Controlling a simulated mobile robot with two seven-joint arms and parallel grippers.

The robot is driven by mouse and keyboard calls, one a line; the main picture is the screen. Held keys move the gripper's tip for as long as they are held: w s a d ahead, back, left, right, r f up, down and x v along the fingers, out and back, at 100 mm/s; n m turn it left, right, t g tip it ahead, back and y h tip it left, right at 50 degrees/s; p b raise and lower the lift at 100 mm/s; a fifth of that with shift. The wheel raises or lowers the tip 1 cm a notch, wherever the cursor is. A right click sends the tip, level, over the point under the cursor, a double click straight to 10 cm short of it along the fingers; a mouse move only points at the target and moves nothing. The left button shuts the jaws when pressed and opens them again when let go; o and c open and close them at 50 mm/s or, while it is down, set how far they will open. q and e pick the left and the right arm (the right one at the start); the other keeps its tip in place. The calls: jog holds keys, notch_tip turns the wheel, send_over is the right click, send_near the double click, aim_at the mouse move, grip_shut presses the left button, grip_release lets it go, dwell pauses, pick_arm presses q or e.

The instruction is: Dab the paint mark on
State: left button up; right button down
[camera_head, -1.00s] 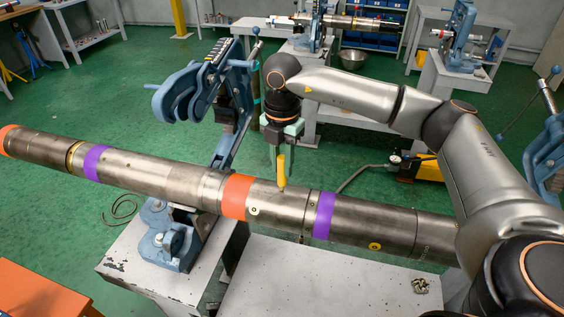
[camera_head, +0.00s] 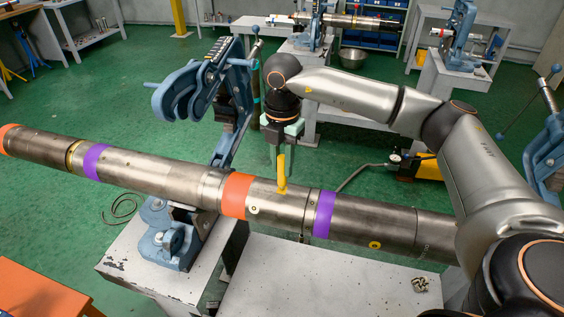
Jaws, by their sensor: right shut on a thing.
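My right gripper (camera_head: 281,150) points down over the pipe and is shut on a yellow paint marker (camera_head: 281,170). The marker's lower end meets the top of the long steel pipe (camera_head: 270,193), between the orange band (camera_head: 236,196) and the right purple band (camera_head: 324,214). A small yellow patch (camera_head: 283,190) shows on the pipe at the marker's tip. The tip itself is hard to make out against it. My left gripper is out of view.
The pipe lies across a blue vise (camera_head: 175,240) whose upper part (camera_head: 200,85) is swung up behind it. A grey table (camera_head: 310,280) with a small metal part (camera_head: 420,285) stands below. An orange surface (camera_head: 40,290) is at lower left.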

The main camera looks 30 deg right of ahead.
dwell(0.3)
notch_tip(320, 180, up, 5)
jog(key=p, duration=0.4)
jog(key=shift+r, duration=1)
dwell(0.4)
